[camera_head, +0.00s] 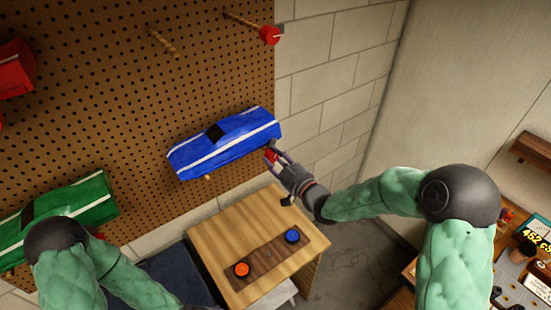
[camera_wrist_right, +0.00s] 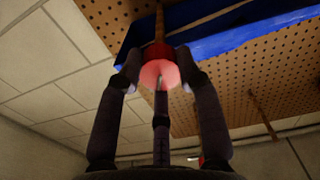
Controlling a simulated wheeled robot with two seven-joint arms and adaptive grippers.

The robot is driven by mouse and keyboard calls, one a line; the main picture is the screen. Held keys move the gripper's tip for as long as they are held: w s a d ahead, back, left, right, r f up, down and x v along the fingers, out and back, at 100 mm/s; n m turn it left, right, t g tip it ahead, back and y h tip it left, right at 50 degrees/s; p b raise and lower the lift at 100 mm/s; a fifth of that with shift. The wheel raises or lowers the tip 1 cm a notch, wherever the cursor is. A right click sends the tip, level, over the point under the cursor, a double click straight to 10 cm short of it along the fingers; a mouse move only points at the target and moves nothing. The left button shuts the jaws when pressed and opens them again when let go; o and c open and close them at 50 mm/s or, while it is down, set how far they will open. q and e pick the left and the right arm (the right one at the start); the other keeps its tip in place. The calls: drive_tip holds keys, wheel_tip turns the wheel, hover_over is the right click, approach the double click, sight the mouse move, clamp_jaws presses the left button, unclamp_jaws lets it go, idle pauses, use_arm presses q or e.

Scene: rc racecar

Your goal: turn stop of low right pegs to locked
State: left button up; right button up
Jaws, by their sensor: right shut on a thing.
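The blue car (camera_head: 225,143) with white stripes rests against the pegboard, its right end tilted up. The low right peg's red stop (camera_head: 271,155) is at the car's right end, mostly covered by my right gripper (camera_head: 274,158). In the right wrist view, the fingers (camera_wrist_right: 158,75) are closed around the red stop (camera_wrist_right: 160,52), whose near face looks pinkish. The wooden peg (camera_wrist_right: 159,22) runs beyond it, beside the blue car (camera_wrist_right: 215,35). The stop's turn position cannot be read. A low left peg tip (camera_head: 207,177) shows below the car. My left gripper is out of view.
An upper peg with a red stop (camera_head: 269,35) and a bare peg (camera_head: 163,42) stick out above. A green car (camera_head: 72,205) and a red car (camera_head: 14,68) are at left. A wooden cabinet (camera_head: 217,238) with orange and blue buttons stands below. A brick wall (camera_head: 325,80) is at right.

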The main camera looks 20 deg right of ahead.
drive_tip(key=shift+r+n+b, duration=0.15)
drive_tip(key=shift+n+b, duration=1.95)
drive_tip(key=shift+b, duration=2.6)
drive_tip(key=shift+r+n+b, duration=0.2)
drive_tip(key=shift+n+b, duration=0.3)
drive_tip(key=shift+b, duration=0.3)
drive_tip(key=o, duration=0.9)
drive_tip(key=shift+o, duration=1.2)
drive_tip(key=shift+a, duration=0.1)
drive_tip(key=shift+a+f, duration=0.1)
drive_tip(key=shift+s+f, duration=0.1)
